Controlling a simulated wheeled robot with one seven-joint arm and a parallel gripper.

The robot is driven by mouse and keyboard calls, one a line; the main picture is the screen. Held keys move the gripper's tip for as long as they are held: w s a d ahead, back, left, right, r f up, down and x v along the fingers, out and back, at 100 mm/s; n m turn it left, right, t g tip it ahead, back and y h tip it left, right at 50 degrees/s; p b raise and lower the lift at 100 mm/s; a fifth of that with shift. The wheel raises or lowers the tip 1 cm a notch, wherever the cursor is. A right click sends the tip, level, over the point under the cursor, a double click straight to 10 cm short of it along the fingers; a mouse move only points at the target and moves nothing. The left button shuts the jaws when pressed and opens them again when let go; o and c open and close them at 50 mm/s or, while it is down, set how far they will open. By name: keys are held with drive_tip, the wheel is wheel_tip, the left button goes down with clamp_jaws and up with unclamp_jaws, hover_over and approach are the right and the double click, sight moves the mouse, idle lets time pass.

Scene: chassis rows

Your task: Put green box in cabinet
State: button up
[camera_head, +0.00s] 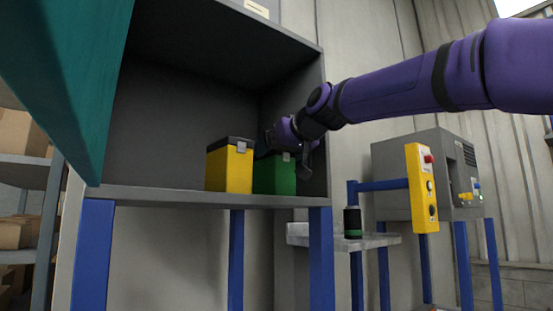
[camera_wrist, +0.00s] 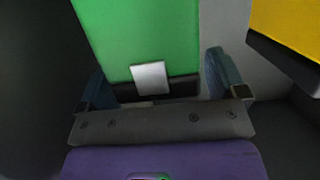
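The green box (camera_head: 274,175) stands inside the grey cabinet (camera_head: 180,100) on its floor, to the right of a yellow box and close to it. My gripper (camera_head: 287,140) reaches in from the right at the top of the green box. In the wrist view the green box (camera_wrist: 140,40), with its dark lid edge and pale latch, lies between my two fingers (camera_wrist: 155,92). The fingers are spread, one on each side of the box, and a gap shows by the right finger. The far side of the box is hidden.
The yellow box (camera_head: 230,168) with a dark lid stands just left of the green one; it also shows in the wrist view (camera_wrist: 292,28). The cabinet's left part is clear. A teal door panel (camera_head: 65,75) hangs open at left. A dark can (camera_head: 352,222) and a yellow control panel (camera_head: 421,188) stand right.

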drive_tip(key=v, duration=1.2)
drive_tip(key=shift+d+r, duration=0.1)
drive_tip(key=s+d+f+m+g+h, duration=0.2)
drive_tip(key=s+d+f, duration=0.5)
drive_tip(key=f, duration=0.6)
drive_tip(key=s+d+f+m+g+h, duration=0.2)
drive_tip(key=s+d+f, duration=0.5)
drive_tip(key=f, duration=0.7)
drive_tip(key=s+d+f+m+g+h, duration=0.2)
drive_tip(key=s+d+f+g+h, duration=0.1)
drive_tip(key=s+d+f, duration=0.4)
drive_tip(key=s+f+h, duration=0.1)
drive_tip(key=s+f, duration=0.2)
drive_tip(key=f, duration=0.4)
drive_tip(key=shift+s+f+m, duration=0.2)
drive_tip(key=shift+s+m, duration=0.2)
drive_tip(key=shift+c, duration=0.2)
